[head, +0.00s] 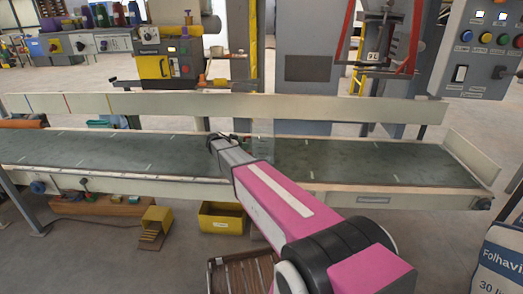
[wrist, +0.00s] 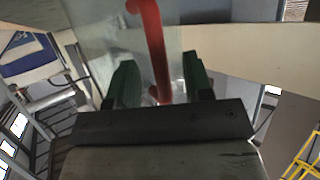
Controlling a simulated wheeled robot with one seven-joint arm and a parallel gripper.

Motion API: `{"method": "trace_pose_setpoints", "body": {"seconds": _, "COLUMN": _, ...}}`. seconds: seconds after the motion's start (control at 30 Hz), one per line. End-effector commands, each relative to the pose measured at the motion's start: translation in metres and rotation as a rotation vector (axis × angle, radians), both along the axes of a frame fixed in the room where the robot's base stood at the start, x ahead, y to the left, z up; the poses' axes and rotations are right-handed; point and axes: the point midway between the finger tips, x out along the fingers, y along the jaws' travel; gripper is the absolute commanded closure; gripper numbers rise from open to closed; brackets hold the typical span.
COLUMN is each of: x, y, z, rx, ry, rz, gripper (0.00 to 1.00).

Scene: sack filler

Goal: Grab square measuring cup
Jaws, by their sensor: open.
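The square measuring cup (wrist: 105,40) is clear and see-through, with a red handle (wrist: 155,40), in the wrist view. My gripper (wrist: 159,70) is open, with one green-padded finger on each side of the handle's lower end. I cannot tell whether either finger touches the handle. In the head view, the clear cup (head: 262,148) shows faintly over the conveyor, just right of my arm's far end. My gripper's fingers cannot be made out there.
The green conveyor belt (head: 350,160) runs across the head view, with a pale rail (head: 330,107) along its back. A yellow bin (head: 221,218) and a brown slatted crate (head: 240,275) are on the floor in front. A control panel (head: 487,45) stands at right.

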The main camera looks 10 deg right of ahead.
Motion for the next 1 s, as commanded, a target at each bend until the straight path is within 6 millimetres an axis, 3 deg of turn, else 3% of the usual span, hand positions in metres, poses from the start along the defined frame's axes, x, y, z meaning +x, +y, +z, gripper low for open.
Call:
{"method": "trace_pose_setpoints", "body": {"seconds": 0.23, "x": 0.001, "y": -0.003, "z": -0.002, "rx": 0.000, "ry": 0.000, "rz": 0.000, "gripper": 0.53}}
{"method": "trace_pose_setpoints", "body": {"seconds": 0.4, "x": 0.001, "y": -0.003, "z": -0.002, "rx": 0.000, "ry": 0.000, "rz": 0.000, "gripper": 1.00}}
{"method": "trace_pose_setpoints", "body": {"seconds": 0.77, "x": 0.001, "y": -0.003, "z": 0.000, "rx": -0.001, "ry": 0.000, "rz": 0.000, "gripper": 1.00}}
{"method": "trace_pose_setpoints", "body": {"seconds": 1.0, "x": 0.000, "y": -0.003, "z": 0.019, "rx": -0.001, "ry": -0.001, "rz": 0.000, "gripper": 1.00}}
